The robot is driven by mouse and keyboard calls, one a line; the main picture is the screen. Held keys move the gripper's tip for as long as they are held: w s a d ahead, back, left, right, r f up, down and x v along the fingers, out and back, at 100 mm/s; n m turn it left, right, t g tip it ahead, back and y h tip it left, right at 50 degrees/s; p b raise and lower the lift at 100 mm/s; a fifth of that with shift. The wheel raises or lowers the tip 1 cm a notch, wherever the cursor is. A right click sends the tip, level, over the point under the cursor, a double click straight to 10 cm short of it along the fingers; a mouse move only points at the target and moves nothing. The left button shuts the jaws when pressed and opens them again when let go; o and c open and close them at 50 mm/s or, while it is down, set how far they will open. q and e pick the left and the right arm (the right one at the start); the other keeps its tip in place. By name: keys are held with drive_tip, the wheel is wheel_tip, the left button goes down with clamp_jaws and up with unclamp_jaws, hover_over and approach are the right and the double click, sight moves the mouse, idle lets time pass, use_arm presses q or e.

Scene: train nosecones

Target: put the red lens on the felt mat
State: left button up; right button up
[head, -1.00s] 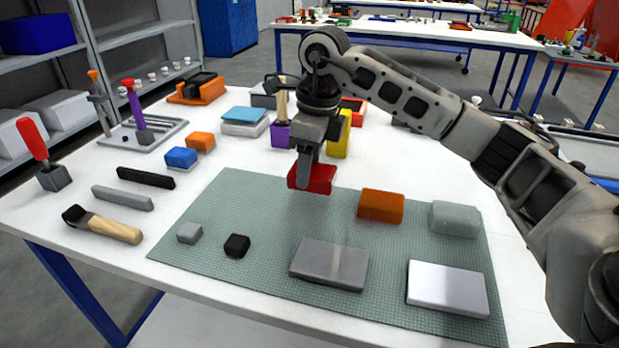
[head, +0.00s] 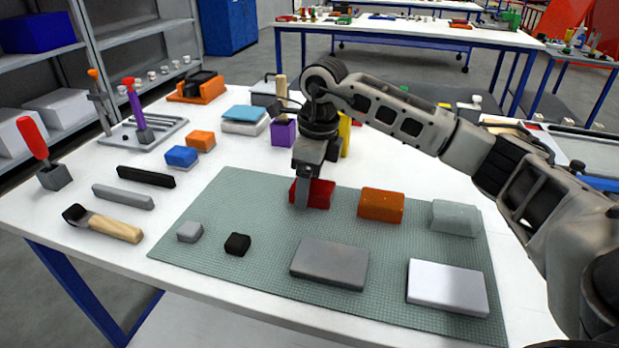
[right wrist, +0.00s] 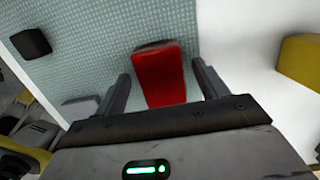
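The red lens (head: 318,195) is a red block at the far edge of the felt mat (head: 215,220), beside the orange block. It appears to rest on the green-grey mat. My right gripper (head: 302,190) is directly over it with its fingers pointing down. In the right wrist view the red lens (right wrist: 162,76) lies between the two fingers of my right gripper (right wrist: 163,90), with a gap on each side, so the gripper is open around it. The near finger hides part of the lens in the head view. My left gripper is not in view.
On the mat are an orange block (head: 381,205), a translucent grey block (head: 454,217), a grey slab (head: 330,263), a white slab (head: 448,287), a small grey cube (head: 190,231) and a black cube (head: 237,244). A purple block (head: 283,133) stands behind. The mat's middle is clear.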

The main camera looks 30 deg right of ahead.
sight(317, 187)
wheel_tip(317, 187, up, 12)
drive_tip(key=s, duration=0.1)
drive_tip(key=shift+d+r, duration=0.2)
drive_tip(key=shift+d, duration=0.25)
idle(0.5)
